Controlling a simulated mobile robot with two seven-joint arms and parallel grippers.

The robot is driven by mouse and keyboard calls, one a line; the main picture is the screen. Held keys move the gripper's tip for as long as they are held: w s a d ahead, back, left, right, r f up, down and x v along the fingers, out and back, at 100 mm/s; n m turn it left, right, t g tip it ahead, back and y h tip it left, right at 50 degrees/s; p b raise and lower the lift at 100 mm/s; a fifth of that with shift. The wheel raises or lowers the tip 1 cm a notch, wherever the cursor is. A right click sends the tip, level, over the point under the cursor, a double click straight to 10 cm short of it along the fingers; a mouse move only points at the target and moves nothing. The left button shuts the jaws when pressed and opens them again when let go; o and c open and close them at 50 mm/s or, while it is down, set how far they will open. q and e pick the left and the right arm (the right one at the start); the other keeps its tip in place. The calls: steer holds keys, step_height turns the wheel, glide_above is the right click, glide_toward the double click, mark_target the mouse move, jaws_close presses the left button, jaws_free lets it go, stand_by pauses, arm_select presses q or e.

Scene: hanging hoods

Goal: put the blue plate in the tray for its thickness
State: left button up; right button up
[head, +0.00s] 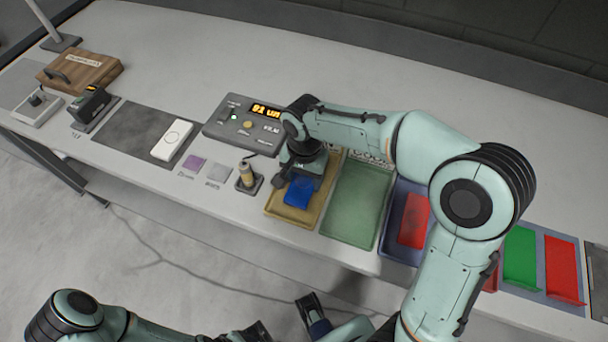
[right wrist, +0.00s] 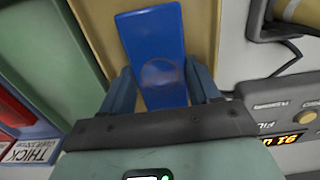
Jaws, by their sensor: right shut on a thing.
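The blue plate (head: 298,192) is over the yellow tray (head: 271,206), the leftmost of the trays. My right gripper (head: 301,176) is shut on the blue plate. In the right wrist view the blue plate (right wrist: 155,55) lies between the two fingers, with the yellow tray (right wrist: 98,25) around it. I cannot tell whether the plate touches the tray floor. The green tray (head: 356,203) beside it looks empty. The blue tray (head: 393,237) holds a red plate (head: 412,221). My left gripper (head: 250,334) is at the bottom edge, partly cut off, away from the table.
A grey gauge (head: 240,128) with a lit orange readout stands left of my right gripper. A small cylinder on a stand (head: 247,176) is close to the yellow tray. Green (head: 520,258) and red (head: 563,268) plates lie at the right. The back of the table is clear.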

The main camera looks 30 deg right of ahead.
steer(key=shift+f, duration=0.15)
steer(key=o, duration=1.2)
steer(key=shift+o, duration=0.2)
steer(key=shift+r, duration=0.2)
step_height(320, 180, up, 13)
steer(key=p, duration=0.2)
